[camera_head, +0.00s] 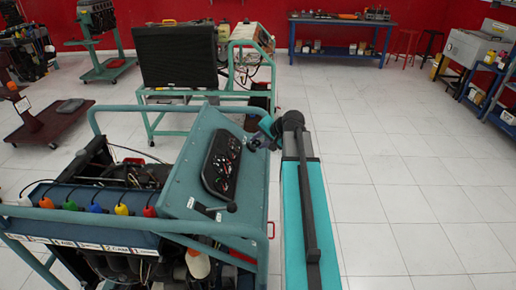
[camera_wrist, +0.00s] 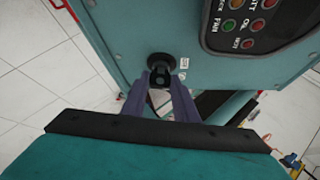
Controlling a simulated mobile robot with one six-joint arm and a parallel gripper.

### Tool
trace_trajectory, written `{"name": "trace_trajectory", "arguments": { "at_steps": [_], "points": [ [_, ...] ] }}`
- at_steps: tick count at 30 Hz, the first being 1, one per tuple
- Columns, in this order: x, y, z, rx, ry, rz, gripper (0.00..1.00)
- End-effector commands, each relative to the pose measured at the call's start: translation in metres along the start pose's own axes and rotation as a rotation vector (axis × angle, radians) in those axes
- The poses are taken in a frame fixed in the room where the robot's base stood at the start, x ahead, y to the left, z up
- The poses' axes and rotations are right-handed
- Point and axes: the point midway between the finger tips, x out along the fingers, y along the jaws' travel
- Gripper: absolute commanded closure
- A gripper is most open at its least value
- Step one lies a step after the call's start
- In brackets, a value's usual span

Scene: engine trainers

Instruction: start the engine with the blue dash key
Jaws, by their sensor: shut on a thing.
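The engine trainer (camera_head: 176,212) is a teal frame with a sloped dash. In the wrist view its teal panel (camera_wrist: 122,38) fills the upper middle. A round black ignition switch with a dark key piece (camera_wrist: 160,72) sits on that panel, beside a small white label. The key looks dark, not clearly blue. My gripper (camera_wrist: 160,86) is shut on this key piece, one finger on each side. In the head view my gripper is at the right edge of the dash, and the key is hidden there.
The dark gauge cluster (camera_head: 221,164) sits on the dash; it also shows in the wrist view (camera_wrist: 262,20) with red and green lights. A black lever (camera_head: 214,208) is below it. Another green trainer (camera_head: 183,62) stands behind. The tiled floor to the right is clear.

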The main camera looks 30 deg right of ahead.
Motion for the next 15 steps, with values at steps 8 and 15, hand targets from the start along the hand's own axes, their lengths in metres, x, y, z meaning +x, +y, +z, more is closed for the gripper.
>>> {"name": "trace_trajectory", "arguments": {
  "at_steps": [8, 15],
  "points": [
    [0.0020, 0.0023, -0.0026, -0.122, 0.010, -0.084, 0.96],
    [0.0007, 0.0013, -0.0031, -0.188, 0.009, -0.124, 0.96]
  ]
}}
